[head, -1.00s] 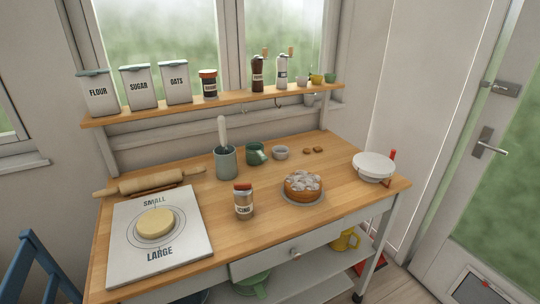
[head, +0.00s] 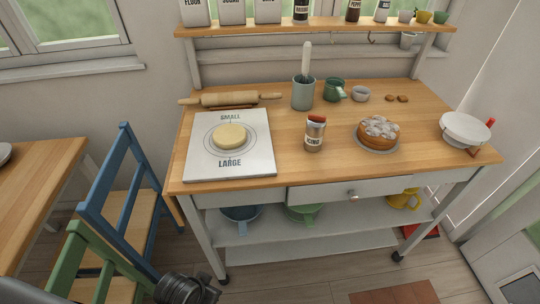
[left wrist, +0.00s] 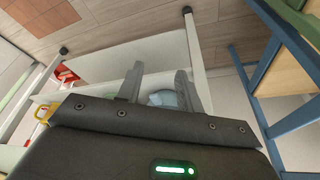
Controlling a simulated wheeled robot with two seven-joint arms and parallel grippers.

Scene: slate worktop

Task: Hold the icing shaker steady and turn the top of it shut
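The icing shaker (head: 314,135) stands upright on the wooden worktop, near its front edge and left of the cake. It has a clear body, a label reading ICING and a red-brown top (head: 316,119). Whether the top is open or shut is too small to tell. My left gripper (left wrist: 160,69) is open and empty in the left wrist view, with a gap between its two fingers. It is away from the shaker, which is not seen in that view. A dark part of my arm shows at the bottom left of the head view. My right gripper is not in view.
A board (head: 259,160) with dough lies left of the shaker. A crock (head: 303,94) and green mug (head: 334,90) stand behind, and a cake (head: 379,133) to the right. A blue chair (head: 92,211) stands left of the bench. Worktop around the shaker is clear.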

